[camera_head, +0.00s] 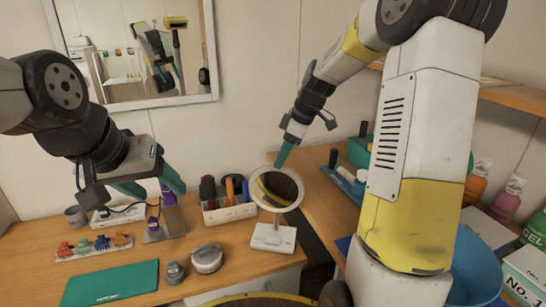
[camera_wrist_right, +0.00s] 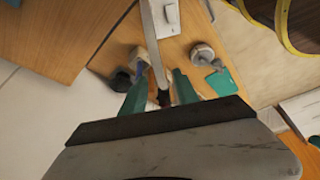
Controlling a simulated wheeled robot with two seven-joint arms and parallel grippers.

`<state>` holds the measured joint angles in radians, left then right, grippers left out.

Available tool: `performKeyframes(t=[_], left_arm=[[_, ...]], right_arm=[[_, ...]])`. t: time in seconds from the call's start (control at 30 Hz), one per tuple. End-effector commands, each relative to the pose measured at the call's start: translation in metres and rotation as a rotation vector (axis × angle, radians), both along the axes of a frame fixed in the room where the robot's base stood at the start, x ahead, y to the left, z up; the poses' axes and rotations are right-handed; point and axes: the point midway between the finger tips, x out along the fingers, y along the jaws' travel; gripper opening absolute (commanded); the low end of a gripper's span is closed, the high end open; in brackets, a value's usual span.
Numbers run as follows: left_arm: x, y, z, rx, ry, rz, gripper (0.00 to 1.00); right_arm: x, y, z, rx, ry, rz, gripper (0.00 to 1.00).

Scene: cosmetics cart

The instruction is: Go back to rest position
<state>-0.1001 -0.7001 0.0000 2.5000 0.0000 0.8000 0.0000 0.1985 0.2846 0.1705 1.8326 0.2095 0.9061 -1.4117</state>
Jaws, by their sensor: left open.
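My left gripper (camera_head: 151,186) is at the left in the head view, above the desk near the purple-topped item. Its teal fingers are apart with nothing between them. My right gripper (camera_head: 282,158) is at the wall side, just above the round white mirror (camera_head: 268,206); only a narrow part of its fingers shows there. In the right wrist view the right gripper's teal fingers (camera_wrist_right: 162,76) stand apart. The mirror (camera_wrist_right: 153,45) appears nearly edge-on there, in line with the gap. I see no clear contact with it.
Bottles (camera_head: 508,198) and a blue bowl (camera_head: 477,268) stand at right. A framed wall mirror (camera_head: 135,50) hangs behind.

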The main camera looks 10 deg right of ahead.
Motion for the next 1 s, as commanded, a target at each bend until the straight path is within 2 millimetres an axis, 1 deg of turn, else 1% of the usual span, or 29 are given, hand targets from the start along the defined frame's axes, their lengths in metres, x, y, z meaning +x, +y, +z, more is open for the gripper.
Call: performKeyframes(t=[0.17, 0.27, 0.33, 0.37, 0.5, 0.57, 0.6, 0.67, 0.7, 0.8, 0.9, 1.0], left_arm=[[0.000, 0.000, 0.000, 0.000, 0.000, 0.000, 0.61], [0.000, 0.000, 0.000, 0.000, 0.000, 0.000, 0.61], [0.000, 0.000, 0.000, 0.000, 0.000, 0.000, 0.61], [0.000, 0.000, 0.000, 0.000, 0.000, 0.000, 0.61], [0.000, 0.000, 0.000, 0.000, 0.000, 0.000, 0.61], [0.000, 0.000, 0.000, 0.000, 0.000, 0.000, 0.61], [0.000, 0.000, 0.000, 0.000, 0.000, 0.000, 0.61], [0.000, 0.000, 0.000, 0.000, 0.000, 0.000, 0.61], [0.000, 0.000, 0.000, 0.000, 0.000, 0.000, 0.61], [0.000, 0.000, 0.000, 0.000, 0.000, 0.000, 0.61], [0.000, 0.000, 0.000, 0.000, 0.000, 0.000, 0.61], [0.000, 0.000, 0.000, 0.000, 0.000, 0.000, 0.61]], right_arm=[[-0.003, 0.000, 0.003, -0.003, 0.000, -0.011, 0.36], [-0.014, 0.001, 0.015, -0.012, -0.001, -0.061, 0.36], [-0.029, 0.001, 0.029, -0.022, -0.002, -0.125, 0.36], [-0.037, 0.001, 0.035, -0.026, -0.003, -0.162, 0.36], [-0.082, 0.000, 0.065, -0.026, -0.010, -0.366, 0.36], [-0.102, -0.001, 0.075, -0.017, -0.014, -0.456, 0.36], [-0.115, -0.002, 0.081, -0.008, -0.017, -0.518, 0.36], [-0.135, -0.003, 0.088, 0.011, -0.023, -0.606, 0.36], [-0.148, -0.005, 0.091, 0.027, -0.028, -0.666, 0.36], [-0.181, -0.007, 0.096, 0.076, -0.033, -0.810, 0.36], [-0.208, -0.009, 0.097, 0.134, -0.035, -0.938, 0.36], [-0.228, -0.011, 0.095, 0.189, -0.033, -1.038, 0.36]])
